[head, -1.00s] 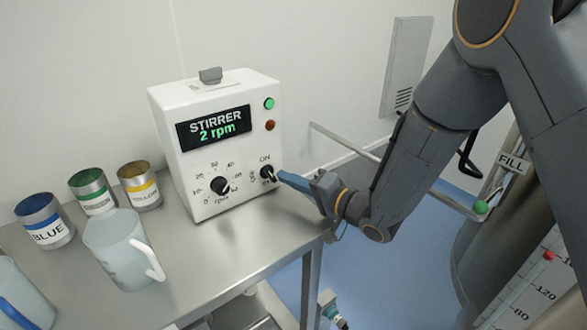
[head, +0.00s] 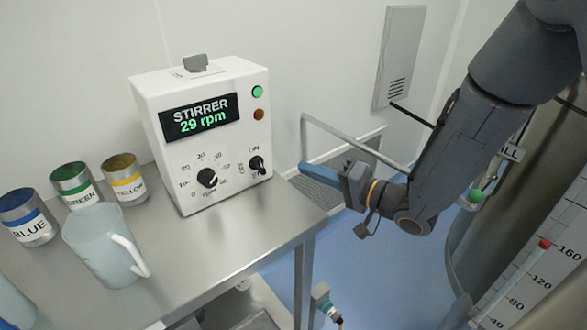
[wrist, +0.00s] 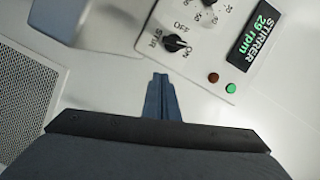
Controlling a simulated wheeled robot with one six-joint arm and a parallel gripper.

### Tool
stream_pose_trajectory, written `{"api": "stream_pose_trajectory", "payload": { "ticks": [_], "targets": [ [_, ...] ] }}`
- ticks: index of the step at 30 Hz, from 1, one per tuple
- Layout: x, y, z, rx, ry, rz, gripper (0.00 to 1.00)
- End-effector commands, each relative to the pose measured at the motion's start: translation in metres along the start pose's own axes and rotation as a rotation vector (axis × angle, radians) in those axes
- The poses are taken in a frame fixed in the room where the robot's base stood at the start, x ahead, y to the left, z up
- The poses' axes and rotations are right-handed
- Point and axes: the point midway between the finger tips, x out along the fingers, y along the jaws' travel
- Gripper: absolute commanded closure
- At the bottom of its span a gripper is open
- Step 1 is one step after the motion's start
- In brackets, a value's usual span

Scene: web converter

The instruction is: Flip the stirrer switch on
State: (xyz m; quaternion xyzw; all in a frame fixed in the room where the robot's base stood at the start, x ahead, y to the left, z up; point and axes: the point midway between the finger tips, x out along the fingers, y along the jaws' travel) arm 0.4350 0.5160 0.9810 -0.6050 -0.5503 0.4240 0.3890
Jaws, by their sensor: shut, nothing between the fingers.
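The white stirrer box (head: 188,150) stands on the steel table, its display (head: 200,118) reading 29 rpm. Its black stirrer switch (head: 257,165) is low on the right of the front panel. In the wrist view the switch (wrist: 177,43) has its light mark towards the ON label. A green lamp (head: 257,92) and a darker red lamp (head: 258,114) sit above it. My gripper (head: 304,166) is shut and empty, to the right of the switch and apart from it. Its blue fingertips (wrist: 160,77) show in the wrist view.
A speed dial (head: 207,178) is left of the switch. Blue (head: 28,222), green (head: 75,187) and yellow (head: 125,183) tins and a clear jug (head: 103,247) stand left on the table (head: 235,235). A metal rail (head: 350,138) is behind my gripper. Table space before the box is clear.

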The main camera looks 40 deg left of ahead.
Motion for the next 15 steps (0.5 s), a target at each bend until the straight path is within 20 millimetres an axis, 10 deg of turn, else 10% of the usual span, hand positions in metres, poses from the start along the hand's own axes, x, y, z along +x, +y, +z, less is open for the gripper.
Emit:
{"api": "stream_pose_trajectory", "payload": {
  "ticks": [15],
  "targets": [
    [-0.035, 0.001, 0.000, -0.001, 0.001, 0.000, 1.00]
  ]
}}
